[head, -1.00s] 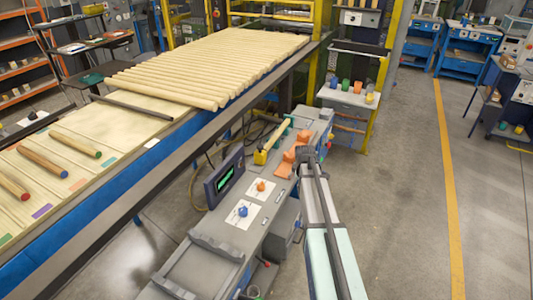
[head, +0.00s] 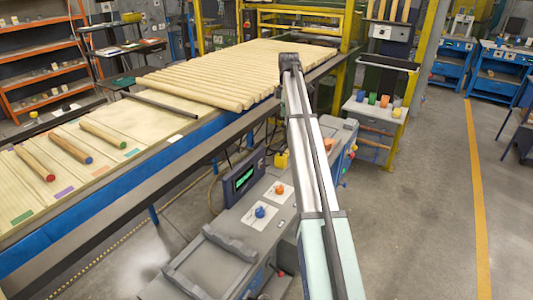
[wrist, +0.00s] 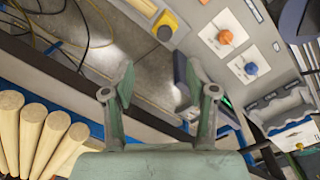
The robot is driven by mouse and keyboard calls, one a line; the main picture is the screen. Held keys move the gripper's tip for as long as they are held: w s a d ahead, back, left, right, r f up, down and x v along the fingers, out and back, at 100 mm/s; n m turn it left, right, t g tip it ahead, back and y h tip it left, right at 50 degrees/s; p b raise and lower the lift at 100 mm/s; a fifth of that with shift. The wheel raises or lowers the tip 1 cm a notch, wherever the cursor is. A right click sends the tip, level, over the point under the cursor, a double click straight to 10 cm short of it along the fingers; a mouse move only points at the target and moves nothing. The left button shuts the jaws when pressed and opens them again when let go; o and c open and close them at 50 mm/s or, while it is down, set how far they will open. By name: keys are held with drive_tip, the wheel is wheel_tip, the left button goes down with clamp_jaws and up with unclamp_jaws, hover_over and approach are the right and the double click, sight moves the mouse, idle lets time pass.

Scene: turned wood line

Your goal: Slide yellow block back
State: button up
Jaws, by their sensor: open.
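The yellow block (head: 281,160) sits on the grey bench in the head view, beside my arm, which hides part of the area around it. It also shows in the wrist view (wrist: 167,22) near the top, with a dark round part on its near side. My gripper (wrist: 155,85) is open and empty, its two green-grey fingers apart over the gap between bench and conveyor. The block lies beyond the fingertips, clear of them. In the head view, my arm's dark end reaches up toward the row of dowels.
Orange (head: 280,189) and blue (head: 260,211) knobs and a dark display box (head: 243,178) are on the bench. Several pale dowels (head: 220,72) lie on the conveyor. An orange piece (head: 328,143) stands right of my arm. Cables hang in the gap.

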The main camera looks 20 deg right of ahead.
sight(281, 149)
drive_tip(key=shift+n+g, duration=0.3)
drive_tip(key=f+p, duration=0.1)
drive_tip(key=f, duration=0.4)
drive_tip(key=a+f+p, duration=0.1)
drive_tip(key=f, duration=0.4)
drive_tip(key=f+p, duration=0.1)
drive_tip(key=f, duration=0.4)
drive_tip(key=shift+a+f, duration=0.1)
drive_tip(key=shift+a, duration=0.1)
drive_tip(key=shift+a, duration=0.1)
clamp_jaws()
